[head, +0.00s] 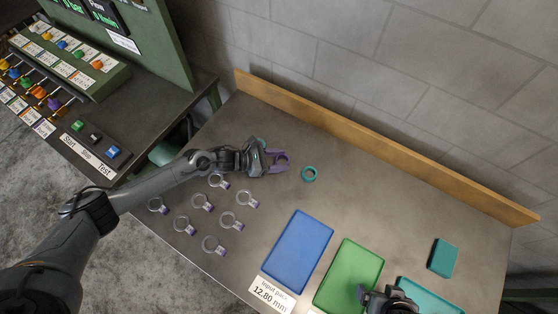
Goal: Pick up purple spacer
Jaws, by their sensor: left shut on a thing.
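The purple spacer (282,158) is at the tip of my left gripper (272,161), which is shut on it above the back middle of the table. Part of the spacer's outline is hidden by the fingers, and I cannot tell how high it is above the tabletop. My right gripper (386,297) shows at the bottom edge over the green tray; its fingers are too small and dark to tell whether they are open.
A teal ring (309,174) lies just right of my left gripper. Several clear rings with purple tags (229,219) lie front left. Blue (298,247), green (349,270) and teal (425,291) trays stand at the front. A teal block (443,257) sits right. A wooden ledge (380,141) borders the back.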

